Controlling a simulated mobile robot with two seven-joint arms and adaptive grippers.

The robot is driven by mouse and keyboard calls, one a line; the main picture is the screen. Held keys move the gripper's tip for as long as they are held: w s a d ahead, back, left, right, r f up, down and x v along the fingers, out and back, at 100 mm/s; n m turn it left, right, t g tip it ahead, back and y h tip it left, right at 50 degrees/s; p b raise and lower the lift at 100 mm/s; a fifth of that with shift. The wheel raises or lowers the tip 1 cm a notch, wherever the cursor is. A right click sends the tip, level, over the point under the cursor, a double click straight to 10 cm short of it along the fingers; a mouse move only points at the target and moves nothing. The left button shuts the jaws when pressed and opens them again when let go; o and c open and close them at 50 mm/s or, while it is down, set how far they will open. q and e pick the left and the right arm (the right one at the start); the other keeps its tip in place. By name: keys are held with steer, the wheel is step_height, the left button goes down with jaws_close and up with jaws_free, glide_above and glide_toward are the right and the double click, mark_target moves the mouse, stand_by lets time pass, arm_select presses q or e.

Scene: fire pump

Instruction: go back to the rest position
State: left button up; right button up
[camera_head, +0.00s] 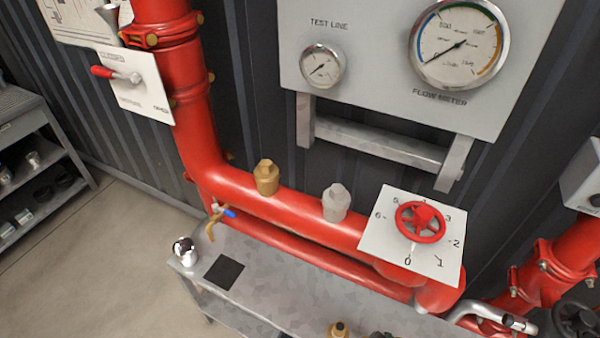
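Neither of my grippers shows in the head view, and none of my arm links can be made out. In front of me is the fire pump's red pipe (290,205), which comes down at the left and runs to the right. A red handwheel (420,222) sits on a white dial plate (375,240) numbered from 0 upward. A brass cap (266,177) and a grey cap (336,202) stand on top of the pipe. A small brass tap with a blue handle (229,213) is below the pipe's left part.
A metal bench (270,290) under the pipe carries a shiny round part (184,250), a black square (224,272) and a brass fitting (338,329). A gauge panel (370,75) hangs above. A red-handled lever (103,72) is upper left. A shelf (30,118) stands far left; floor between is clear.

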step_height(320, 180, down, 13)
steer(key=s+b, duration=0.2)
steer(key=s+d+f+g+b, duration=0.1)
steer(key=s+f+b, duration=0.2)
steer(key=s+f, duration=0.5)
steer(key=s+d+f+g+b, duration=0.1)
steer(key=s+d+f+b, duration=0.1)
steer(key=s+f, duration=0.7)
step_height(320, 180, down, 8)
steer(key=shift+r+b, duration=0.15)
steer(key=shift+b, duration=0.25)
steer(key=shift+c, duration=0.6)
